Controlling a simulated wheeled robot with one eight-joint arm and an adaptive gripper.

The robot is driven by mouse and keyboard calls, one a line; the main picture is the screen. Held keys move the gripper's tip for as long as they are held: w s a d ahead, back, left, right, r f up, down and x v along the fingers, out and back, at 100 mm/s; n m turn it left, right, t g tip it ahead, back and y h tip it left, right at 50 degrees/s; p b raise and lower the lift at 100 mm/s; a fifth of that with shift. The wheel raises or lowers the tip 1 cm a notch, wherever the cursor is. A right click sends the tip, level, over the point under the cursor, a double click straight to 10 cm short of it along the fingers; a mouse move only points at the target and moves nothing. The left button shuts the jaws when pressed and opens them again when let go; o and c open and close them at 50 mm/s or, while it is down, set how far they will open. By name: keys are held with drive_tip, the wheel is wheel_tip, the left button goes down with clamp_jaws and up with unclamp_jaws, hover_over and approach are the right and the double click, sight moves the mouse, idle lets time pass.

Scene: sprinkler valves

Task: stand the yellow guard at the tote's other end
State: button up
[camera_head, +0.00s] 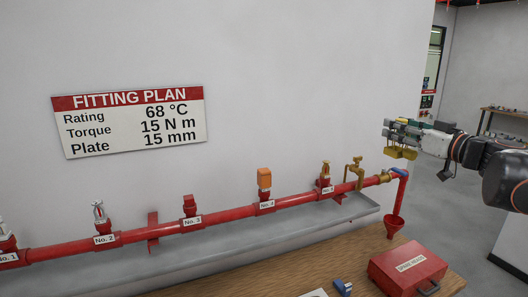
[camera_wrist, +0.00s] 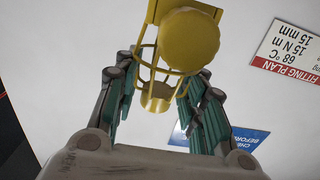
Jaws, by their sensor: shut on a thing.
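My gripper (camera_head: 404,132) is held up in the air at the right of the head view, in front of the grey wall. It is shut on the yellow guard (camera_head: 401,153), which hangs under the fingers there. In the wrist view the guard (camera_wrist: 189,40) shows as a yellow wire cage with a round disc, between the green-padded fingers (camera_wrist: 158,88). Part of the cage is hidden by the fingers. A red box (camera_head: 395,270) with a label and a handle sits on the wooden bench, below my gripper.
A red pipe (camera_head: 232,219) with numbered fittings and a brass tap (camera_head: 354,172) runs along the wall above a grey trough (camera_head: 345,214). A red funnel (camera_head: 394,226) hangs at its right end. A small blue item (camera_head: 343,287) lies left of the box on the bench (camera_head: 285,274).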

drive_tip(key=w+a+f+m+h+b, duration=0.1)
drive_tip(key=a+f+b, duration=0.4)
drive_tip(key=f, duration=0.9)
drive_tip(key=w+a+f+m+t+h+b, duration=0.1)
drive_tip(key=a+f+m+h+b, duration=0.1)
drive_tip(key=f, duration=1.2)
drive_tip(key=w+a+f+m+h+b, duration=0.1)
drive_tip(key=a+f+h+b, duration=0.3)
drive_tip(key=f, duration=1)
drive_tip(key=w+a+b, duration=0.1)
drive_tip(key=a+b, duration=0.2)
drive_tip(key=a, duration=0.1)
drive_tip(key=shift+a+m+b, duration=0.2)
drive_tip(key=shift+m+b, duration=0.1)
drive_tip(key=shift+b, duration=0.05)
drive_tip(key=shift+f, duration=0.1)
wheel_tip(320, 180, up, 12)
drive_tip(key=p, duration=1.2)
drive_tip(key=shift+r, duration=0.2)
drive_tip(key=shift+d+r+p, duration=0.1)
drive_tip(key=shift+r+p, duration=0.1)
drive_tip(key=shift+p, duration=0.1)
